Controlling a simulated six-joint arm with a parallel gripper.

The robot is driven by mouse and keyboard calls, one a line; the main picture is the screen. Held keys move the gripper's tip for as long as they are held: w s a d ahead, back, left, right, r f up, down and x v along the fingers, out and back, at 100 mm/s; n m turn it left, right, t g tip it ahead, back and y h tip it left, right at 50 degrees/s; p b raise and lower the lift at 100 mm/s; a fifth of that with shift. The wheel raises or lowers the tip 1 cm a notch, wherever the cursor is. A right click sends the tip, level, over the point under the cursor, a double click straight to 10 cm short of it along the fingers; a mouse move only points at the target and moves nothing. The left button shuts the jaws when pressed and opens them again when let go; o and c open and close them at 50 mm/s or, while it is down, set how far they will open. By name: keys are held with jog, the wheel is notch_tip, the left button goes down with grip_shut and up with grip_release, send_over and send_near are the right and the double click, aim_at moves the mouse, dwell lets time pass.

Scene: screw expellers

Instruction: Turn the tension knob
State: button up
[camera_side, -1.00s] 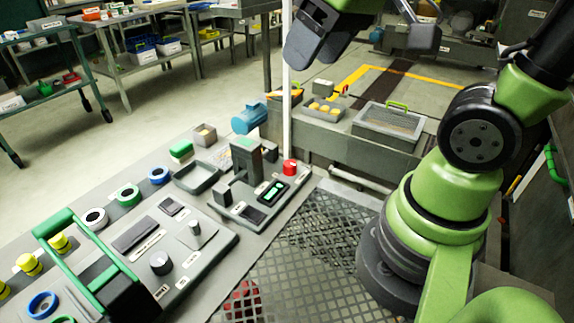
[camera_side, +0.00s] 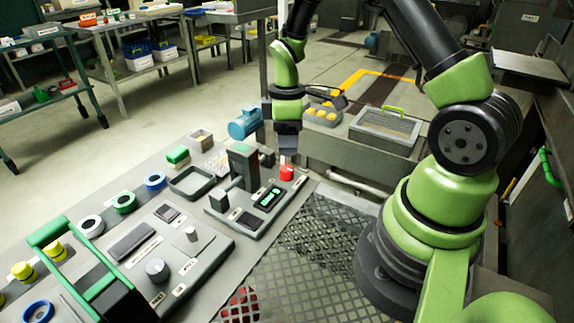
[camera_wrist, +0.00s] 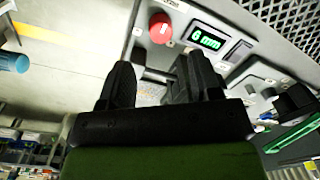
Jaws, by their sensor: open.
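A red knob (camera_side: 286,172) stands at the back right of a grey gauge unit (camera_side: 240,222). Its round face (camera_wrist: 160,28) shows at the top of the wrist view with a pale mark on it. A lit green display (camera_wrist: 208,39) beside it seems to read "6 mm". A grey knob (camera_side: 157,270) sits on the nearer control panel; the labels are too small to tell which knob is for tension. My gripper (camera_side: 287,150) points down above the red knob. In the wrist view my gripper (camera_wrist: 160,75) has its two fingers apart, with nothing between them.
A dark upright block (camera_side: 243,165) rises from the gauge unit, left of my gripper. A metal grating (camera_side: 320,245) lies to the right.

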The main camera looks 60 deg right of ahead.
aim_at(287, 168)
notch_tip(287, 168, down, 7)
jog(key=shift+s+a+f, duration=0.1)
jog(key=shift+a+f, duration=0.05)
jog(key=c, duration=0.9)
